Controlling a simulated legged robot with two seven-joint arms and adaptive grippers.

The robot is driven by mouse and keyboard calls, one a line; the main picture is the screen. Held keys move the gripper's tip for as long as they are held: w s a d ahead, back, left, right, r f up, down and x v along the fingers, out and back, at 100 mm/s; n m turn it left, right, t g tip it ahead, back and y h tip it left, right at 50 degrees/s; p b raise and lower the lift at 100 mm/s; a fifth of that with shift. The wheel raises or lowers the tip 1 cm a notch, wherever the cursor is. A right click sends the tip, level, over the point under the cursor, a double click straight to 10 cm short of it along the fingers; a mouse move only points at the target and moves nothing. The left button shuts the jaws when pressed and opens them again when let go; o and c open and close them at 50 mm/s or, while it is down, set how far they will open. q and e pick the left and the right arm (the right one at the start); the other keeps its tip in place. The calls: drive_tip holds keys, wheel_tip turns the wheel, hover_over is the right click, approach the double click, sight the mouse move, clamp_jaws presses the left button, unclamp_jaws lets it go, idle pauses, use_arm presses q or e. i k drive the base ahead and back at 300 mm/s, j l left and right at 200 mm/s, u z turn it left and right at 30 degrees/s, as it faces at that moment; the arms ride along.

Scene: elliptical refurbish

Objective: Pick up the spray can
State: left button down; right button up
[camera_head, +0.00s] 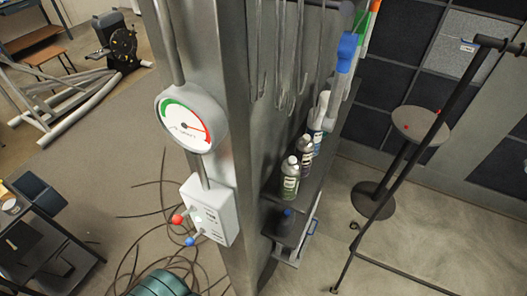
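Several bottles or cans stand in a row on a narrow grey shelf (297,203) fixed to the side of a metal column. A dark container (286,222) sits lower, on a lower level. I cannot tell for certain which one is the spray can. Neither of my grippers shows in this view.
The grey column (239,130) carries a round gauge (189,121) and a white control box (209,213). Hooks hang above the shelf. A round stool (420,123) and a black pole stand (410,155) are at right. Cables lie on the floor at left.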

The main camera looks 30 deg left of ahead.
sight(304, 150)
drive_tip(key=j+u, duration=0.1)
drive_tip(key=u, duration=0.55)
drive_tip(key=i+l, duration=0.1)
drive_tip(key=l, duration=0.25)
drive_tip(key=i+u, duration=0.05)
